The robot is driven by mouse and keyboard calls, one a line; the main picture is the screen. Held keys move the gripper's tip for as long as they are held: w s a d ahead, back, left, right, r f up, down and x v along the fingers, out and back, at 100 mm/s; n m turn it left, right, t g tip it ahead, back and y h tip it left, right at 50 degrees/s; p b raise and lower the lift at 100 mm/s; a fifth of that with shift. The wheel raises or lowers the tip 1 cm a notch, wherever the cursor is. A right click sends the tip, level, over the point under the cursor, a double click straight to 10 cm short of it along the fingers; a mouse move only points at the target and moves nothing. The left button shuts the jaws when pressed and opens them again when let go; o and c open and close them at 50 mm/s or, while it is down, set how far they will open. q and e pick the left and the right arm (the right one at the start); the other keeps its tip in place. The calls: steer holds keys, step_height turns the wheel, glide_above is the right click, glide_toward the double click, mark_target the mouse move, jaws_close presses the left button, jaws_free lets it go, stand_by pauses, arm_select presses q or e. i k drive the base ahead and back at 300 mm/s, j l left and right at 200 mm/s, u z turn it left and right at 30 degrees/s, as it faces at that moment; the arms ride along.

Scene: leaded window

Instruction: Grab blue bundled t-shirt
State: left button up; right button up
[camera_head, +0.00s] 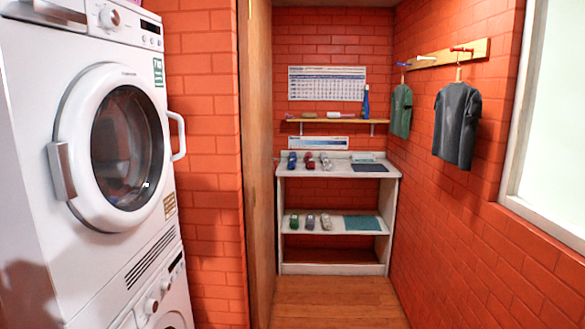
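A small blue bundle (292,161), which looks like the blue bundled t-shirt, lies on the top surface of the white shelf unit (286,201) at the far end of the room. It is the leftmost in a row, beside a dark red bundle (308,161) and a grey bundle (325,161). The bundles are small in the picture, so their folds cannot be made out. Neither of my grippers is in view.
Stacked white washing machines (25,120) stand close on the left, beside a wooden panel (257,150). Lower shelf bundles include a green one (294,222). A grey t-shirt (457,125) and a green one (401,111) hang on the right wall. The wooden floor (335,300) is clear.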

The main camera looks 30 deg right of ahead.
mark_target(291, 163)
steer(key=k+u, duration=0.15)
steer(key=u, duration=0.15)
steer(key=k+u, duration=0.15)
steer(key=u, duration=0.2)
steer(key=i+l+u, duration=0.1)
steer(key=u, duration=0.3)
steer(key=l+u, duration=0.25)
steer(key=u, duration=0.15)
steer(key=l+u, duration=0.2)
steer(key=u, duration=0.2)
steer(key=l, duration=0.8)
steer(key=l+z, duration=0.1)
steer(key=l, duration=1.45)
steer(key=i+l+z, duration=0.1)
steer(key=l, duration=1.45)
steer(key=i+l+z, duration=0.15)
steer(key=l, duration=0.65)
